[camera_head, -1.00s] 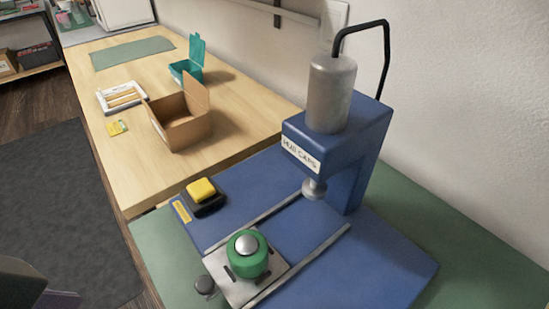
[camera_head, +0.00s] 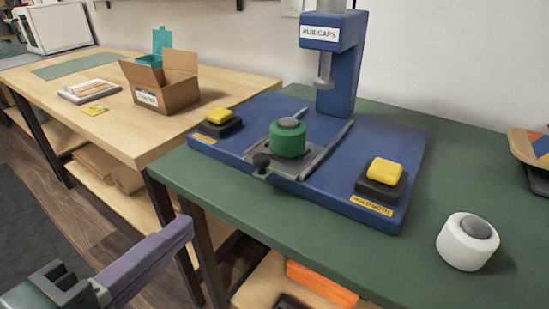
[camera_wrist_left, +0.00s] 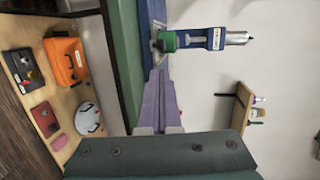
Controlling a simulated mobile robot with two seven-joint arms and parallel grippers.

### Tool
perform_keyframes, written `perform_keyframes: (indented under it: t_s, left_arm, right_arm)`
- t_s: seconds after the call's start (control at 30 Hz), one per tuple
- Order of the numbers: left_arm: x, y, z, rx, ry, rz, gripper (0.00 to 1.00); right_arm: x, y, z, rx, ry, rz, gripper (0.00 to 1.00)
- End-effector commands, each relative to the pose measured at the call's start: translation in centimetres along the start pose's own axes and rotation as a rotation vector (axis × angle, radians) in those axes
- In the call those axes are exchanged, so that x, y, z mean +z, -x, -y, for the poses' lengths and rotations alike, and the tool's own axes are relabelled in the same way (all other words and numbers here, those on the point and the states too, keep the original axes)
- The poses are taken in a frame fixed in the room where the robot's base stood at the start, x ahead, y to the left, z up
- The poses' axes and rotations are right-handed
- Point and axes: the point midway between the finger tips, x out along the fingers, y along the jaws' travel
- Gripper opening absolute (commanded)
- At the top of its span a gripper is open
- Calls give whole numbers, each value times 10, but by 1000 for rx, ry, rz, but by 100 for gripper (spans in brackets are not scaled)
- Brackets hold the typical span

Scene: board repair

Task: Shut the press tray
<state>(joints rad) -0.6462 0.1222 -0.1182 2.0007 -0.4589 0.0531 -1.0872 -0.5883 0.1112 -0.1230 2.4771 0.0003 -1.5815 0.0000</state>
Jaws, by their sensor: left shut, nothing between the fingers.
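The blue press (camera_head: 346,70) labelled "HUB CAPS" stands on the green table. Its grey metal tray (camera_head: 284,166) is slid out toward the front edge, with a dark knob (camera_head: 261,160) at its front. A green hub (camera_head: 288,141) with a grey cap sits on the tray, in front of the press ram (camera_head: 325,72) rather than under it. My left gripper (camera_head: 188,228) has purple fingers shut and empty, low in front of the table and left of the knob. In the left wrist view the fingers (camera_wrist_left: 158,74) point toward the press and hub (camera_wrist_left: 167,41). My right gripper is out of view.
Yellow buttons (camera_head: 219,116) (camera_head: 385,172) flank the tray on the press base. A white wheel (camera_head: 466,243) stands at the table's right. A cardboard box (camera_head: 165,92) stands on the wooden bench (camera_head: 125,125). An orange case (camera_head: 320,284) lies on the shelf below.

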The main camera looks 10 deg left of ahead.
Motion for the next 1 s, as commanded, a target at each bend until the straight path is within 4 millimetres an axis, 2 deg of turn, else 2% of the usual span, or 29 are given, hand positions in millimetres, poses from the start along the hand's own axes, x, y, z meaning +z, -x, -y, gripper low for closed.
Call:
perform_keyframes:
  t_s: [0.17, 0.5, 0.7, 0.83, 1.0]
  left_arm:
    - [-1, -18, 2, -11, -9, -5, 0]
    - [-1, -90, 1, -10, -6, -4, 0]
    - [-1, -123, 2, -7, -5, -4, 0]
    - [-1, -134, 2, -7, -4, -4, 0]
    - [-1, -139, 3, -6, -4, -4, 0]
  right_arm:
    - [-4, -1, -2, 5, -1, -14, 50]
    - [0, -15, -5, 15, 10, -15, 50]
    - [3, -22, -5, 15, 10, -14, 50]
    - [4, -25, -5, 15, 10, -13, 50]
    - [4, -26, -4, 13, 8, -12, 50]
